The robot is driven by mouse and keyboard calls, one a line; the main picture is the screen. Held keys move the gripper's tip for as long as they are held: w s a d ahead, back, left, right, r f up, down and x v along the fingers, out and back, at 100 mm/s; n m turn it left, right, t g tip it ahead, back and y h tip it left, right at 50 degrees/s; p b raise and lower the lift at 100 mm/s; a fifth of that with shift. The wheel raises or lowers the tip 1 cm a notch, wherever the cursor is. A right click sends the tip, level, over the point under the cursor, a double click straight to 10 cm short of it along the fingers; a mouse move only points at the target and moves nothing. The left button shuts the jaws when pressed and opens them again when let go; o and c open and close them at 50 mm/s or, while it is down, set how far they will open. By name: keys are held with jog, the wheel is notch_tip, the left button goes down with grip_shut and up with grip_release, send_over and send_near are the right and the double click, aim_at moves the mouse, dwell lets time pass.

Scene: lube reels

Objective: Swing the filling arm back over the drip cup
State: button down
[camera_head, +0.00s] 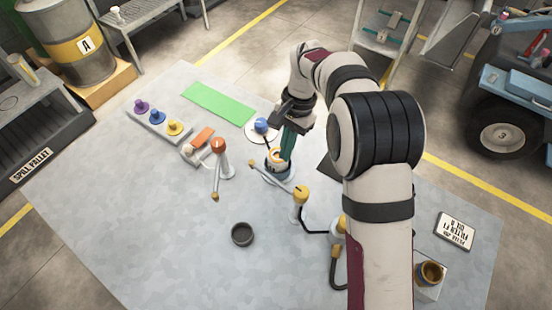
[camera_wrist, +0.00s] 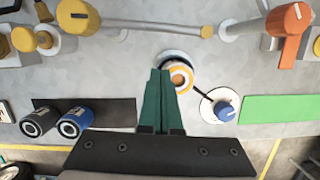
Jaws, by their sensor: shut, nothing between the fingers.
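A yellow-topped post (camera_head: 300,196) stands on the bench; a slim grey arm (camera_head: 273,178) runs from it toward a small pale can with an orange ring (camera_head: 273,168). In the wrist view the arm (camera_wrist: 150,27) ends in a yellow tip (camera_wrist: 207,31), beside the can (camera_wrist: 178,76) and apart from it. A dark open cup (camera_head: 242,234) stands on the bench in front, away from that tip; I cannot tell if it is the drip cup. My gripper (camera_head: 286,155) has green fingers, shut and empty, close by the can; it also shows in the wrist view (camera_wrist: 158,72).
An orange-topped post (camera_head: 218,146) with its own arm stands left. A blue knob (camera_head: 261,125) on a white disc and a green mat (camera_head: 219,103) lie behind. A brass cup (camera_head: 431,272) is at right. Bare bench (camera_head: 150,240) spreads front left.

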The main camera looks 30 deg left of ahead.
jog(key=s, duration=0.4)
jog(key=shift+a+f, duration=0.2)
jog(key=shift+f, duration=0.1)
jog(key=shift+s+a+n, duration=0.15)
jog(key=shift+s+n, duration=0.25)
jog(key=shift+n, duration=0.2)
jog(key=s+d+n+t+h, duration=0.1)
jog(key=s+d+n+h, duration=0.1)
jog(key=s+n, duration=0.6)
jog(key=shift+s+n, duration=0.3)
jog(key=shift+n, duration=1.3)
